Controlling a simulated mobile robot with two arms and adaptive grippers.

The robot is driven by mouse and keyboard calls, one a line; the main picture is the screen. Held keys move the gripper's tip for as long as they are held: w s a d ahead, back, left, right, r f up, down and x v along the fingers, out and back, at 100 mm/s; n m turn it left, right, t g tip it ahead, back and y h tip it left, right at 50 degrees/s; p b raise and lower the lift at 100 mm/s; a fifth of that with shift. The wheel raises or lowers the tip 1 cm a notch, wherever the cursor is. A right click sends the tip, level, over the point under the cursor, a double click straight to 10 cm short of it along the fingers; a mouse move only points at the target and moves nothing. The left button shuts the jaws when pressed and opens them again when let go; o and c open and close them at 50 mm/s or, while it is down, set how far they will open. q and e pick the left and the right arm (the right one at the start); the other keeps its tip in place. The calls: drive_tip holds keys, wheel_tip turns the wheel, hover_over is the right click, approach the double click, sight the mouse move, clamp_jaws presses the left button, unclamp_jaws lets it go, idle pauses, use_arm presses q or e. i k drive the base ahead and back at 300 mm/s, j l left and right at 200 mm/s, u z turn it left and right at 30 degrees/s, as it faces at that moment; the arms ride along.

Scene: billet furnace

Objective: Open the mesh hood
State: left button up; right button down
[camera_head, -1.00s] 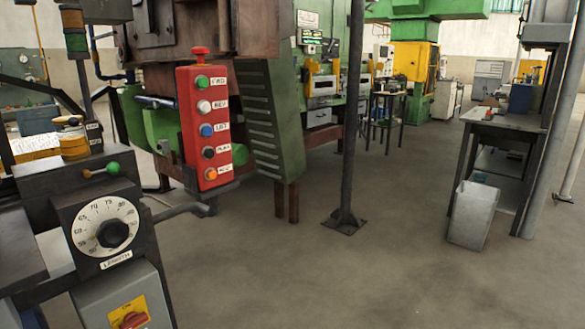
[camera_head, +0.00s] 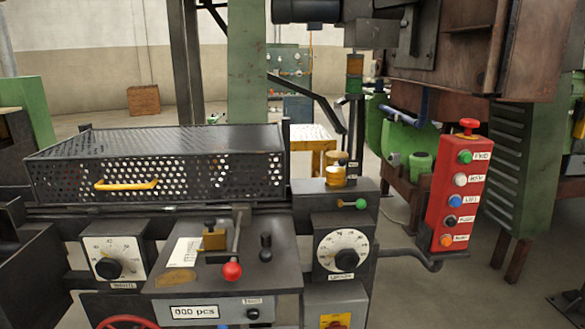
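The mesh hood (camera_head: 215,172) is a dark perforated metal box at the left of the head view, behind the control panel. It looks shut, lying flat on the machine bed. A yellow handle (camera_head: 126,185) runs across the lower part of its front face. Neither of my grippers shows in the view, and nothing touches the handle.
In front of the hood stand a panel with a red-knobbed lever (camera_head: 232,270), a left dial (camera_head: 108,268) and a right dial (camera_head: 341,250). A red button box (camera_head: 457,195) sticks out on an arm at the right. Open floor shows at the lower right.

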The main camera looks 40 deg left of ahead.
sight(247, 147)
drive_tip(key=u, duration=0.45)
drive_tip(key=j+u, duration=0.1)
drive_tip(key=u, duration=1.15)
drive_tip(key=j+u, duration=0.1)
drive_tip(key=u, duration=0.35)
drive_tip(key=i+j+u, duration=0.1)
drive_tip(key=i, duration=0.2)
